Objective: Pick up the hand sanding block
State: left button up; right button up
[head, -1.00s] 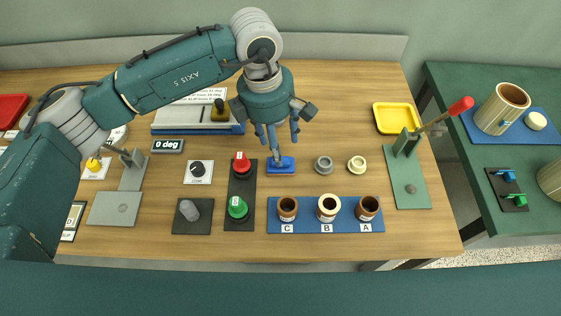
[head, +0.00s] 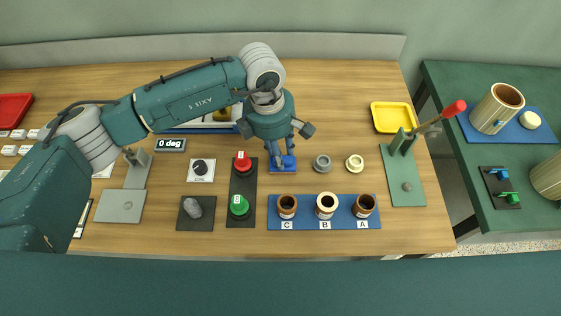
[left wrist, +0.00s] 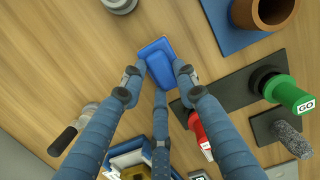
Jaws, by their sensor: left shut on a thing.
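The hand sanding block (head: 289,161) is a small blue block on the wooden table, right of the red button. It also shows in the left wrist view (left wrist: 160,48), between my fingertips. My left gripper (head: 281,158) has come down over it from above and is shut on it. The fingers of my left gripper (left wrist: 158,75) reach to the block's sides in the wrist view. The block looks to be at or very near the table; I cannot tell if it is clear of it. My right gripper is not in view.
A red button (head: 242,160) and green button (head: 239,205) stand close left. A grey ring (head: 322,163) and cream ring (head: 354,163) lie to the right. A blue board (head: 305,217) with cups is in front. A red-handled lever (head: 453,109) rises further right.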

pick_arm(q)
jog(key=shift+r, duration=0.1)
jog(key=shift+r+b, duration=0.3)
jog(key=shift+r, duration=0.3)
notch_tip(320, 180, up, 19)
jog(key=b, duration=0.4)
jog(key=shift+f+b, duration=0.15)
jog(key=shift+b, duration=0.25)
